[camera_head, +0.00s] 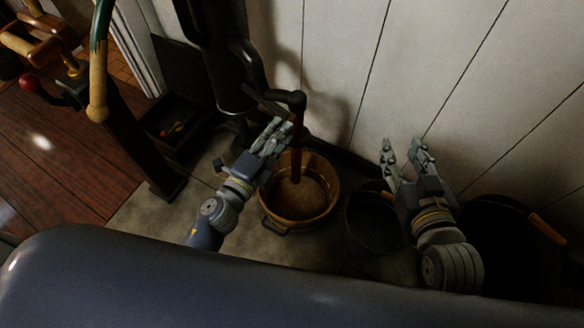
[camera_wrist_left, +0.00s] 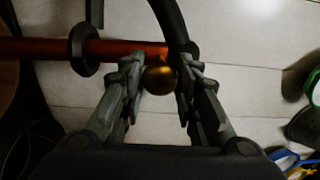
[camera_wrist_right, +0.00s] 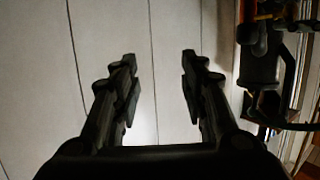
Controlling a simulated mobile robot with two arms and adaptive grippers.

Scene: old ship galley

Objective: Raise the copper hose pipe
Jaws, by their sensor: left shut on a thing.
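The copper hose pipe (camera_head: 296,167) stands upright against the wall, its lower end in a wooden bucket. A black elbow sits at its top. My left gripper (camera_head: 278,132) is at the pipe's upper part. In the left wrist view the red-brown pipe (camera_wrist_left: 120,49) runs in from the left through a black ring. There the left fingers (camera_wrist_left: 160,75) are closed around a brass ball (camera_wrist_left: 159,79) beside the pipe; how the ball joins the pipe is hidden. My right gripper (camera_head: 405,150) is open and empty, with pale wall boards beyond it in the right wrist view (camera_wrist_right: 158,75).
The wooden bucket (camera_head: 273,214) stands below the pipe, holding something brownish. A dark pot (camera_head: 356,238) and a large dark tub (camera_head: 520,216) with an orange handle stand to the right. A black post (camera_head: 143,150) and a hose with a tan nozzle (camera_head: 97,95) are at left.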

